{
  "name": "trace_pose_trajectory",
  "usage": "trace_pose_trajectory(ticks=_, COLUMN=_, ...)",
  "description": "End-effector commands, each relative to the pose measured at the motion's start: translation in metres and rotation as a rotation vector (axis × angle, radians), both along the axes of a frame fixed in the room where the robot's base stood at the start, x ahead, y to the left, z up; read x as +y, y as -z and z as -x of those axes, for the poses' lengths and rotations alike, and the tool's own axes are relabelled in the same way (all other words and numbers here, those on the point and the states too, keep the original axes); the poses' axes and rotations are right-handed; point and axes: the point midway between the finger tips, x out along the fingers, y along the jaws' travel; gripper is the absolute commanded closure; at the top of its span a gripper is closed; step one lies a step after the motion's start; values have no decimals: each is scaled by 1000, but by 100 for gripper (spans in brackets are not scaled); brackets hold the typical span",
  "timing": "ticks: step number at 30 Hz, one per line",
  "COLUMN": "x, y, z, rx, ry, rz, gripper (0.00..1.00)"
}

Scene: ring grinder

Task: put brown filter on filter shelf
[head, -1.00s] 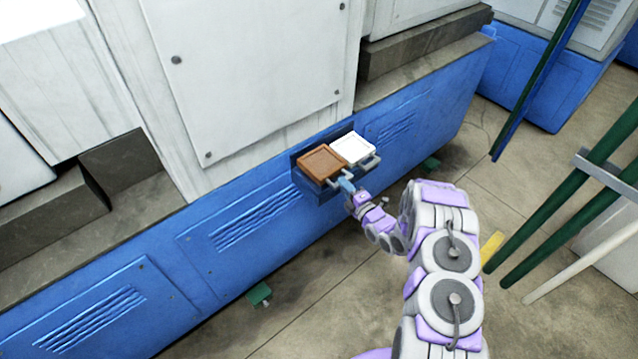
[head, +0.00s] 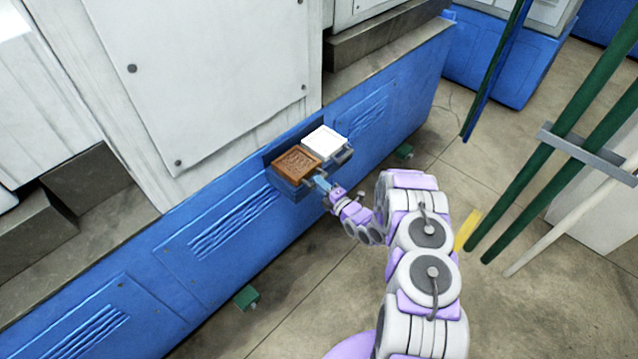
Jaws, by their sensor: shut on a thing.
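The brown filter (head: 297,163) is a square, shallow-framed panel at the machine's blue side, with its brown face up. A white filter (head: 325,141) of similar size lies just right of it. Both sit at a small dark blue holder (head: 292,188) that juts from the blue panel. My gripper (head: 321,183) is at the front right edge of the brown filter, shut on what looks like its handle. The fingertips are small and partly hidden, so the exact grip is hard to see.
The blue machine base (head: 160,255) runs diagonally behind the filters, with a white cabinet (head: 215,75) above. Green posts (head: 560,140) and a grey crossbar stand at right. A green foot (head: 246,298) sticks out low. The concrete floor (head: 290,320) in front is clear.

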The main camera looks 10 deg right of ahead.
Motion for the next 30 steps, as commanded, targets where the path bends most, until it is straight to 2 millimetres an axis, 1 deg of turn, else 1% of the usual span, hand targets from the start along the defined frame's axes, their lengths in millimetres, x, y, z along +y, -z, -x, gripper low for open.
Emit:
trace_pose_trajectory(ticks=11, x=3, y=3, z=0, rx=-2, ry=0, rz=2, gripper=100)
trace_pose_trajectory(ticks=12, x=3, y=3, z=0, rx=-1, ry=0, rz=3, gripper=82)
trace_pose_trajectory(ticks=21, x=1, y=4, z=0, rx=0, ry=1, rz=1, gripper=54)
trace_pose_trajectory(ticks=30, x=-1, y=4, z=2, rx=0, ry=2, rz=1, gripper=54)
